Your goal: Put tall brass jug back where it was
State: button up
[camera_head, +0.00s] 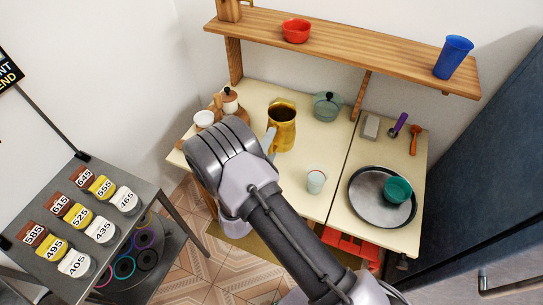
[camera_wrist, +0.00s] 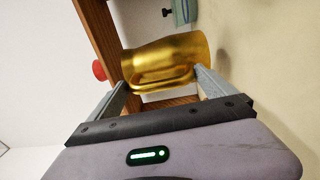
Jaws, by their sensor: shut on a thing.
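The tall brass jug (camera_head: 282,127) is at the middle of the cream worktop in the head view, looking upright. Whether its base rests on the top or hangs just above it, I cannot tell. My gripper (camera_head: 271,142) reaches it from the front left and is shut on it; my arm hides part of the hold. In the wrist view the jug (camera_wrist: 168,60) lies across the picture, its handle side towards my gripper (camera_wrist: 160,88), between the two grey fingers.
A green lidded pot (camera_head: 327,106) stands right of the jug, a small pale cup (camera_head: 316,182) in front. A wooden canister (camera_head: 230,101) and white bowl (camera_head: 204,118) are left. Above is a wooden shelf (camera_head: 345,56) with a red bowl (camera_head: 297,30). A round pan (camera_head: 366,204) is right.

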aim_at(270, 155)
notch_tip(270, 155, down, 4)
jog(key=shift+f+b, duration=0.25)
jog(key=shift+b, duration=0.55)
jog(key=shift+r, duration=0.15)
jog(key=o, duration=1.3)
jog(key=shift+f, duration=0.25)
jog(key=shift+o, duration=0.3)
jog(key=shift+r, duration=0.1)
